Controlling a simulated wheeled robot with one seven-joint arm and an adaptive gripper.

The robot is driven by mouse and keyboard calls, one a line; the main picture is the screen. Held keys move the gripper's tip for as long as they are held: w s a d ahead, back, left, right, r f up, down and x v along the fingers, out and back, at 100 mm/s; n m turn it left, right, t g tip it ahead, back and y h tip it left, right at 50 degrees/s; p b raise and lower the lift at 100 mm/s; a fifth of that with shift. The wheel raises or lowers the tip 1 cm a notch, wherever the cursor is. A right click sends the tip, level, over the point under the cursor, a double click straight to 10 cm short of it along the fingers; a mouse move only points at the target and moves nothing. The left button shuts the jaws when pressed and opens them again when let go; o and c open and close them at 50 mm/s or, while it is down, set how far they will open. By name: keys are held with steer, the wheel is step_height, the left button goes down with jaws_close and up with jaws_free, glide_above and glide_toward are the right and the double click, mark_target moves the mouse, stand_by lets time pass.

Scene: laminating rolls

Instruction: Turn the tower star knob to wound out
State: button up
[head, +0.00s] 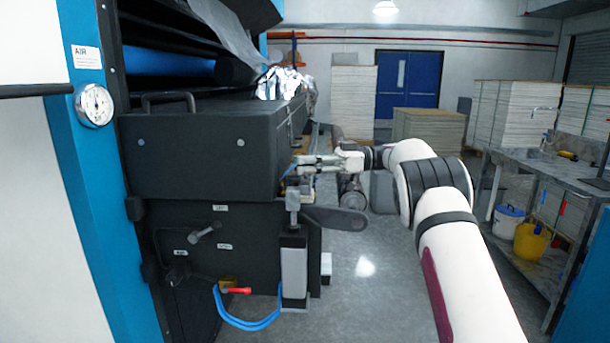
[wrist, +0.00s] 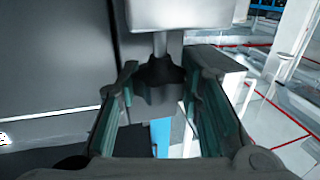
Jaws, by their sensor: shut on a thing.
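The tower star knob (wrist: 158,84) is dark and lobed, on a short metal shaft below a pale metal block (wrist: 180,14) in the wrist view. My gripper (wrist: 160,92) has one finger on each side of the knob and is shut on it. In the head view my gripper (head: 301,165) reaches in from the right to the machine's right corner, above the pale tower (head: 293,265). The knob is too small and covered there to make out. I cannot read its turn or any wound-out mark.
The black machine housing (head: 205,150) stands close left of my gripper. A grey lever (head: 203,234), a red-handled valve (head: 235,290) and a blue hose (head: 245,324) are below. A sink bench (head: 545,165) with buckets is at right. The floor between is clear.

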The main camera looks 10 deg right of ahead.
steer(key=shift+a+f+n+g+b, duration=0.1)
steer(key=shift+n+g+b, duration=0.4)
steer(key=shift+g+b, duration=0.35)
steer(key=o, duration=1.2)
steer(key=shift+r+m+t+p, duration=0.25)
steer(key=shift+m+t+p, duration=0.15)
steer(key=shift+t+p, duration=0.55)
